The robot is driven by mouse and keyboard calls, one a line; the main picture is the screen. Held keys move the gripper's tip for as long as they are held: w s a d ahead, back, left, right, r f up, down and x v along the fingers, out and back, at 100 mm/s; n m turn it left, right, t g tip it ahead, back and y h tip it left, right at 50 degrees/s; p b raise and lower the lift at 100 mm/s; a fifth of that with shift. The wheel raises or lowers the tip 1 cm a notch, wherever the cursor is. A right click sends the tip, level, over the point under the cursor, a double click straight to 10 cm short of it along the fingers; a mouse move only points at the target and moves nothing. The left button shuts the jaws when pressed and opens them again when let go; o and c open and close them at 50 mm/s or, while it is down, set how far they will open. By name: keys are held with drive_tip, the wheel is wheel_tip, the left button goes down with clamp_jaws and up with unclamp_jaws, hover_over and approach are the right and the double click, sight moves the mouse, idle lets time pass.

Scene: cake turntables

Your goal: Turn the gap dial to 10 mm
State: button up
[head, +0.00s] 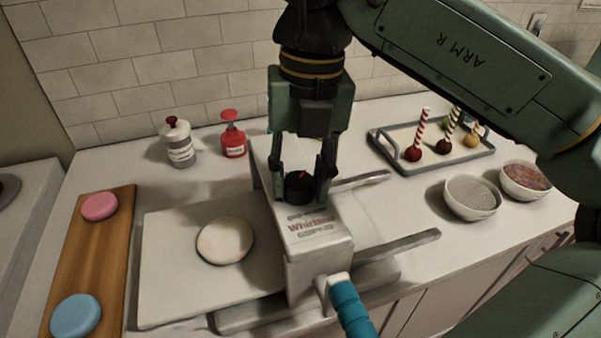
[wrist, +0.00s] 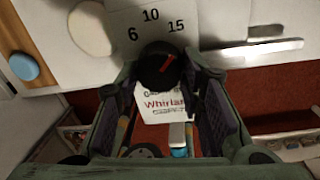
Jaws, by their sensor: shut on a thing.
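The black gap dial (head: 299,188) sits on top of the white machine (head: 318,255), behind its "Whirla..." label. In the wrist view the dial (wrist: 157,64) carries a red pointer line. The line slants up and right, to the 15 side of the 10 mark. The numbers 6, 10 and 15 (wrist: 151,15) are printed on the white top beyond the dial. My gripper (head: 300,178) points down with one finger on each side of the dial and is shut on it. The fingers hide the dial's sides.
A turquoise crank handle (head: 349,305) sticks out at the machine's front. A pale round disc (head: 225,240) lies on the plate at left. A wooden board (head: 97,258) holds pink and blue discs. A cake-pop tray (head: 430,166) and two bowls stand right; two bottles stand behind.

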drive_tip(key=shift+c, duration=1.4)
drive_tip(key=shift+n, duration=0.3)
drive_tip(key=n+b, duration=0.1)
drive_tip(key=n, duration=0.3)
drive_tip(key=shift+w+d+n+g+p, duration=0.1)
drive_tip(key=shift+n+g+p, duration=0.25)
drive_tip(key=shift+n, duration=1.65)
drive_tip(key=o, duration=1.2)
drive_tip(key=shift+c, duration=0.2)
